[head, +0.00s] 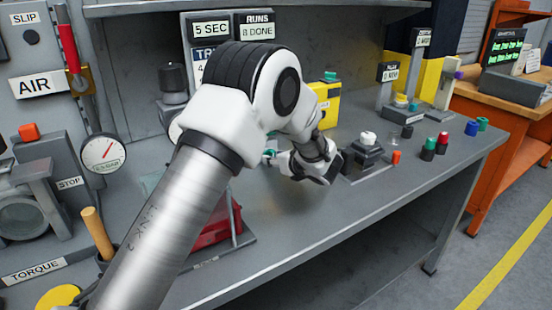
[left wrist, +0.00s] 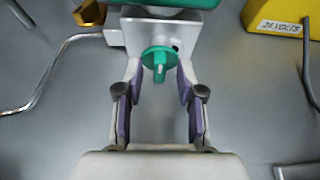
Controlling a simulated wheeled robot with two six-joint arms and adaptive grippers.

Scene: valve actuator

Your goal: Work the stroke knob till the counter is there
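A teal knob (left wrist: 159,63) with a raised grip bar sits on the front of a pale grey block (left wrist: 180,38) in the left wrist view. My left gripper (left wrist: 159,80) is open, with its two purple-padded fingers to either side of the knob; contact is not clear. In the head view my left gripper (head: 272,156) is mostly hidden behind my own arm, near a bit of teal. Display plates stand behind my arm: "5 SEC" (head: 211,29), "RUNS 8 DONE" (head: 254,25), and a partly covered "TRA..." plate (head: 199,55). My right gripper is not in view.
A yellow "24 VOLTS" box (left wrist: 287,20) stands right of the block; a bent metal rod (left wrist: 48,75) lies left. A round dial (head: 103,153) and a wooden handle (head: 97,232) are at left. Several small coloured parts stand at right. The bench front (head: 300,230) is clear.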

